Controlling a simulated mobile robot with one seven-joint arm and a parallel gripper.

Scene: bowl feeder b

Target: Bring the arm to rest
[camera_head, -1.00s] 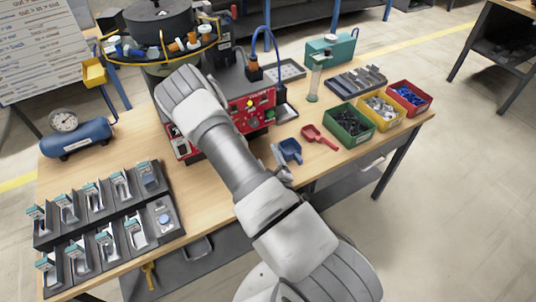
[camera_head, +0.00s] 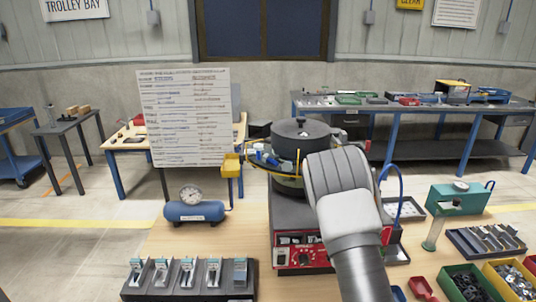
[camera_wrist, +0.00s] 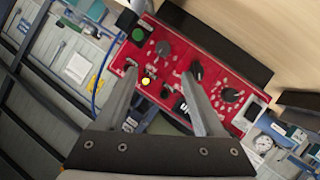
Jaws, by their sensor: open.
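My gripper (camera_wrist: 160,88) is open in the wrist view, with its two fingers apart and nothing between them. Behind the fingers is a red control panel (camera_wrist: 172,58) with several dark knobs, a green button and a lit yellow lamp. I cannot tell whether the fingers touch it. In the head view my arm rises in front of the bowl feeder (camera_head: 302,135) and hides part of it. The gripper itself does not show there. The feeder's red front panel (camera_head: 300,257) shows to the left of my arm.
On the bench, a blue air tank (camera_head: 194,212) with a gauge stands left of the feeder, and a black rack (camera_head: 243,284) holds several parts at the front. A teal box (camera_head: 458,198), a grey slotted tray (camera_head: 487,241) and a green bin (camera_head: 470,285) are at the right.

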